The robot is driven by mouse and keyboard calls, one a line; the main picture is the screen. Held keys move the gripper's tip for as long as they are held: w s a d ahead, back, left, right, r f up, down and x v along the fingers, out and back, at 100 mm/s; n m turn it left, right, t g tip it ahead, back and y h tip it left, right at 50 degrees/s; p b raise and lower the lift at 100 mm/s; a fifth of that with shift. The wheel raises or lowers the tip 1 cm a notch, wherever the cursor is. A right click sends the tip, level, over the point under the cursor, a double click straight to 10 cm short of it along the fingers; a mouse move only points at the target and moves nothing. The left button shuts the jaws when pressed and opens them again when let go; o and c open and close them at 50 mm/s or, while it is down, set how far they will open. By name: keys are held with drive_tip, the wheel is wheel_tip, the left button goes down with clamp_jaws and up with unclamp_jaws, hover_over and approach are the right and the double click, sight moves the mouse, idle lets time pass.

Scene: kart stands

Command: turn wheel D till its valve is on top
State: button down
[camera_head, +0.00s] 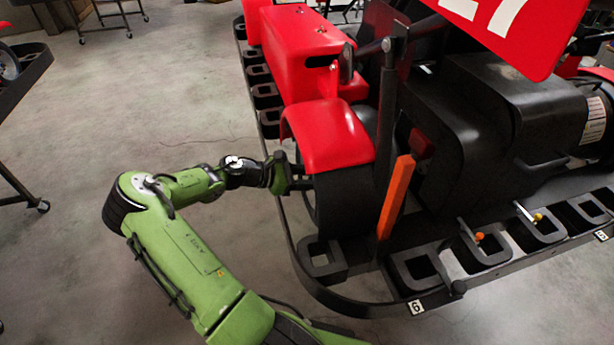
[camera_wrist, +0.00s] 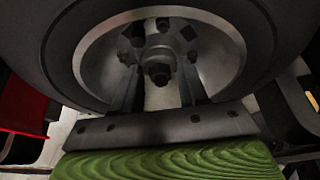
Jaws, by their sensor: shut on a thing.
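The wheel (camera_head: 345,205) under the red fender has a black tyre. I see no letter on it, but it is the wheel my gripper (camera_head: 303,178) is at. In the wrist view the wheel's pale metal rim (camera_wrist: 92,50) surrounds a hub with a dark central nut (camera_wrist: 159,73). My gripper's two dark fingers (camera_wrist: 158,92) reach into the wheel face just below the nut. They are shut with a pale strip, apparently a spoke, between them. I cannot make out the valve; the lower rim is hidden behind the fingers and palm.
A black stand rail with square sockets (camera_head: 322,259) curves round the kart below the wheel. An orange bar (camera_head: 397,197) stands upright right of the wheel. A tag marked 6 (camera_head: 416,307) is on the rail. The concrete floor (camera_head: 150,90) at left is open.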

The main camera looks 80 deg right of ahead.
drive_tip(key=c, duration=0.9)
unclamp_jaws()
drive_tip(key=shift+c, duration=0.2)
drive_tip(key=p+v, duration=0.3)
drive_tip(key=v, duration=1.2)
drive_tip(key=shift+w+a+r, duration=0.2)
drive_tip(key=shift+w+a, duration=0.05)
